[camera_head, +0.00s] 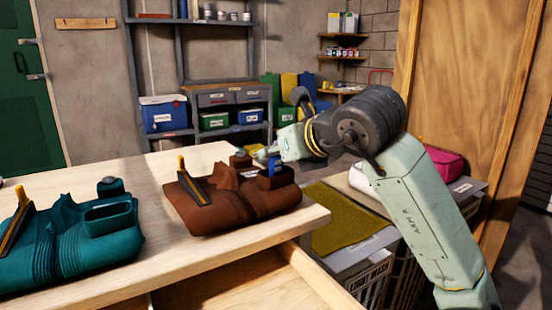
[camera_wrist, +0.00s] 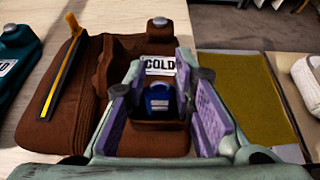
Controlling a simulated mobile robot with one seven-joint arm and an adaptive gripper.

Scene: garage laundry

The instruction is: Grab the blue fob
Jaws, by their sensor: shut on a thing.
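The blue fob (camera_wrist: 159,99) stands upright in or against a dark brown box-like holder (camera_wrist: 160,138) on the brown jug-like container (camera_wrist: 62,118). The fob also shows in the head view (camera_head: 274,168), just below my fingertips. My gripper (camera_wrist: 161,68) reaches over the container, with its purple-padded fingers on both sides of the fob and holder. Narrow gaps show between the fob and the pads, so the fingers appear shut across the holder around the fob. The lower part of the fob is hidden.
The brown container stands near the right edge of the wooden table (camera_head: 100,172). A teal container (camera_head: 70,245) stands to its left. An open drawer (camera_head: 255,290) is below the front edge. A bin with an olive cloth (camera_head: 345,217) is at the right, beside a pink bag (camera_head: 445,162).

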